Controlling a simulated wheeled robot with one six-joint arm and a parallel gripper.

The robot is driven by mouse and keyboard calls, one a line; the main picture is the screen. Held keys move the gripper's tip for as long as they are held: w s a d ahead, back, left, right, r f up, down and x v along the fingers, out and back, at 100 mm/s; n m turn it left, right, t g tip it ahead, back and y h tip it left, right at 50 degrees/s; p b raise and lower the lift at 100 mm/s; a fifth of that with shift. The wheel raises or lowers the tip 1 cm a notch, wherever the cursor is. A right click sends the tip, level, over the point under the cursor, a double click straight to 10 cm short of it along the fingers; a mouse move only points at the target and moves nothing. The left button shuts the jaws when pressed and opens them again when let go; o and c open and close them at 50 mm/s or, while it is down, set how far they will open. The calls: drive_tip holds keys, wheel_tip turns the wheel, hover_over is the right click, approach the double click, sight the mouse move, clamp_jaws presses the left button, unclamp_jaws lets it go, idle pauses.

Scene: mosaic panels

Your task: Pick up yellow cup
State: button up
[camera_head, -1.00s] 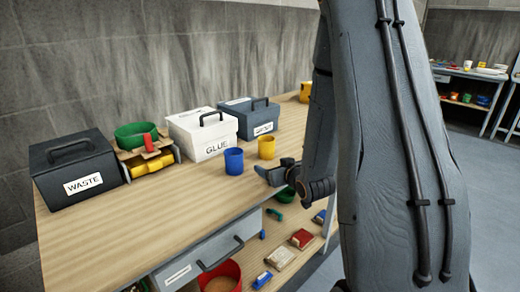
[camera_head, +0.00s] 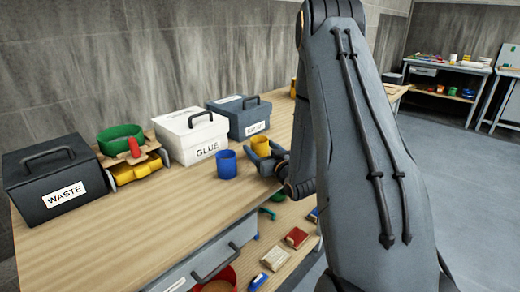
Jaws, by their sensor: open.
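The yellow cup (camera_head: 261,145) stands upright on the wooden workbench (camera_head: 150,235), just right of the blue cup (camera_head: 227,164). My gripper (camera_head: 262,158) is open at the yellow cup, with its fingers low on the near side and reaching around it. The fingers hide the lower part of the cup. I cannot tell whether they touch it.
The blue cup is close on the left of my gripper. Behind stand a white GLUE box (camera_head: 190,136), a grey-blue box (camera_head: 240,116) and a dark WASTE box (camera_head: 54,181). A green bowl (camera_head: 120,138) rests at the left. The bench's front left is clear.

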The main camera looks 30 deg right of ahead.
drive_tip(key=shift+w, duration=0.45)
drive_tip(key=shift+c, duration=0.3)
drive_tip(key=c, duration=1.2)
drive_tip(key=shift+r, duration=0.15)
